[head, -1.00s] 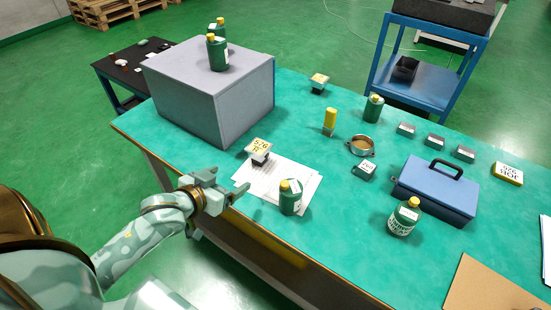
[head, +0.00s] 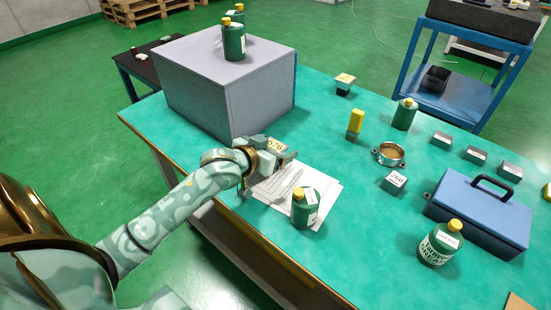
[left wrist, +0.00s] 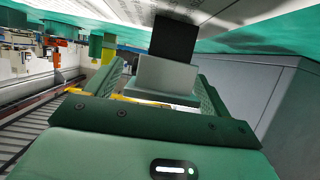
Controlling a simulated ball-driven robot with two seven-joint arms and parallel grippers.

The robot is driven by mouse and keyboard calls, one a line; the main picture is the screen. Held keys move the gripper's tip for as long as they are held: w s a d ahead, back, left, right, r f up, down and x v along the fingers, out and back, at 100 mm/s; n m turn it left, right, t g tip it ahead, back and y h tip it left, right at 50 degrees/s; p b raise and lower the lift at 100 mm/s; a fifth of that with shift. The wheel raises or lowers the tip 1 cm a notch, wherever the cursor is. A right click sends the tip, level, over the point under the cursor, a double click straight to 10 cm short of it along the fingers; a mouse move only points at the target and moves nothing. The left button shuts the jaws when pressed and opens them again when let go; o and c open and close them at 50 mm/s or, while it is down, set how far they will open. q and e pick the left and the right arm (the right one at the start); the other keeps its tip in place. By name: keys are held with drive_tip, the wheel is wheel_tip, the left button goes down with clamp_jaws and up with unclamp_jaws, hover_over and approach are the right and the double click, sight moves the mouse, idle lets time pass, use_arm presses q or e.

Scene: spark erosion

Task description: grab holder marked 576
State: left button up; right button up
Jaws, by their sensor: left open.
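The holder marked 576 (head: 276,145) has a cream labelled top and stands on the teal bench beside the grey box, at the edge of the white papers. My left gripper (head: 277,155) is at this holder and partly hides it in the head view. In the left wrist view the holder's grey and dark body (left wrist: 166,74) lies between the two green fingers (left wrist: 163,88), which are apart. Whether either finger touches it I cannot tell. My right gripper is in neither view.
A large grey box (head: 215,95) stands just behind my left gripper, bearing green bottles. A green bottle (head: 305,208) stands on the papers (head: 325,178). Another cream-topped holder (head: 344,84), a block marked 260 (head: 395,182) and a blue toolbox (head: 478,215) are farther right.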

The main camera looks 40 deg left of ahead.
use_arm(q)
drive_tip(key=shift+w+f, duration=0.2)
drive_tip(key=shift+w, duration=0.3)
drive_tip(key=shift+s+r, duration=0.1)
drive_tip(key=shift+c, duration=0.3)
drive_tip(key=c, duration=1)
drive_tip(key=shift+c, duration=1.1)
drive_tip(key=shift+r, duration=0.15)
